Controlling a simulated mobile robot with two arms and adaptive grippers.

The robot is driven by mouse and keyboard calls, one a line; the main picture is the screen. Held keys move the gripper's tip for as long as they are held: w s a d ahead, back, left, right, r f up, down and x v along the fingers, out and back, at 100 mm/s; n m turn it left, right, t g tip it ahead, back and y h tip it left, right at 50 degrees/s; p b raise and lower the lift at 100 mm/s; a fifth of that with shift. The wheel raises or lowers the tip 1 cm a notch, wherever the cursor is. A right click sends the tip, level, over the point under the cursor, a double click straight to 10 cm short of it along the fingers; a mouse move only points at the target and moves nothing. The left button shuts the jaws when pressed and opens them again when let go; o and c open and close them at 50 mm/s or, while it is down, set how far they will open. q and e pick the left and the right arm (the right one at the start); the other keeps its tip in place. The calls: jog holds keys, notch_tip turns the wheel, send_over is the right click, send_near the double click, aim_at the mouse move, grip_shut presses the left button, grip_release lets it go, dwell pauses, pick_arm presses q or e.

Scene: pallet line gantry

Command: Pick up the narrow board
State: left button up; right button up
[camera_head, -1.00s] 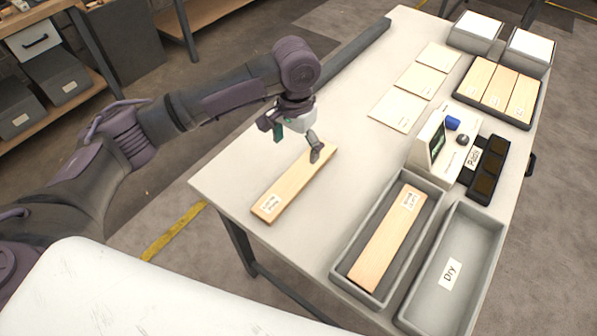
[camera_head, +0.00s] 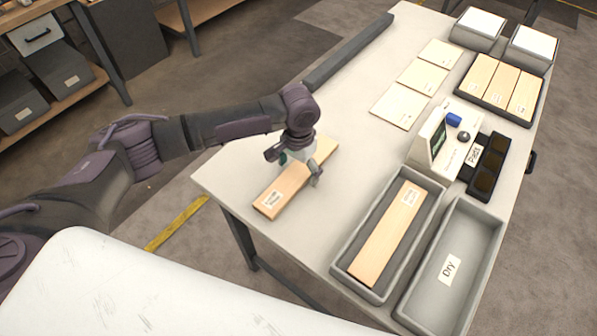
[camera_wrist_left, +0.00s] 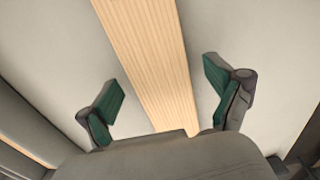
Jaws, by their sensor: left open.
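A narrow light-wood board (camera_head: 284,191) with a small white label lies flat near the table's left edge. My left gripper (camera_head: 298,172) is right over the board, low above it, and hides part of its middle. In the left wrist view the board (camera_wrist_left: 150,60) runs between the two green-padded fingers (camera_wrist_left: 165,100), which are spread apart with a gap on each side of it. The left gripper is open and holds nothing. Another labelled board (camera_head: 388,235) lies in the grey tray to the right. My right gripper is not in view.
A grey tray (camera_head: 431,199) holds the second board; an empty grey tray marked Dry (camera_head: 485,232) stands beside it. A small device (camera_head: 437,140), a black tray (camera_head: 503,150) marked Pads and several pale cards are farther right.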

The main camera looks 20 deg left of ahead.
pick_arm(q)
jog(key=c, duration=1.2)
jog(key=shift+c, duration=0.7)
jog(key=shift+r, duration=0.15)
